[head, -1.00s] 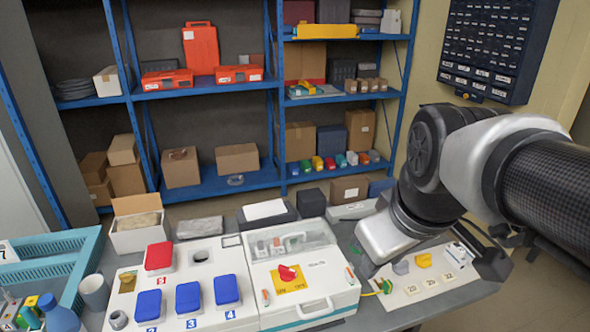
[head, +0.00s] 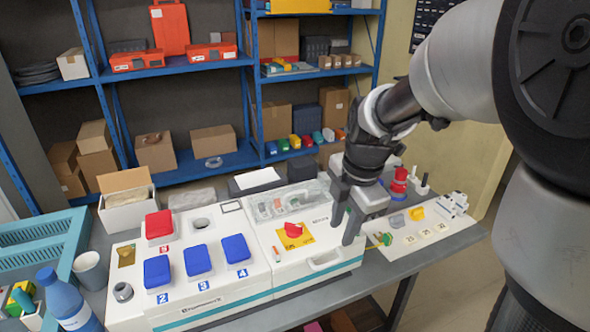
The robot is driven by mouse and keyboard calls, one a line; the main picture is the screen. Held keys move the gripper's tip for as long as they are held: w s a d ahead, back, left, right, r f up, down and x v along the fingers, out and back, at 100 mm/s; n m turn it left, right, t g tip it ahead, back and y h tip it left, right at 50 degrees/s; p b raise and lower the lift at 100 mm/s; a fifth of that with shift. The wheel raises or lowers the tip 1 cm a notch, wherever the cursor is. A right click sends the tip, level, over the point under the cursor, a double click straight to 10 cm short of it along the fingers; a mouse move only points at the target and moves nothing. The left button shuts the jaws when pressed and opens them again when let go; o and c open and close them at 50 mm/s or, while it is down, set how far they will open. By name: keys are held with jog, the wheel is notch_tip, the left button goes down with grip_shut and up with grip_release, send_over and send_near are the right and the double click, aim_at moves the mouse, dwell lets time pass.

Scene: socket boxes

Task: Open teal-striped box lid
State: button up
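The white teal-striped box (head: 312,288) stands on the grey bench, with a teal band along its lower front. Its right section has a clear lid (head: 290,203) at the back that looks closed over small parts. A red knob on a yellow plate (head: 294,234) and a front handle (head: 325,261) are on this section. My gripper (head: 344,230) points down over the right edge of the box, to the right of the knob. Its two dark fingers look apart with nothing between them. Whether they touch the box cannot be told.
Blue socket covers (head: 197,261) and a red cover (head: 159,226) fill the box's left section. A white panel with small parts (head: 421,236) lies to the right. A blue bottle (head: 70,303), a cup (head: 91,271) and a teal crate (head: 40,240) stand at left.

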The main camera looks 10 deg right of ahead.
aim_at(331, 262)
jog(key=f, duration=0.4)
jog(key=w+f+b, duration=0.1)
jog(key=f, duration=0.3)
jog(key=w+f, duration=0.1)
jog(key=f, duration=0.3)
jog(key=shift+w+a, duration=0.15)
jog(key=shift+a, duration=0.25)
grip_shut()
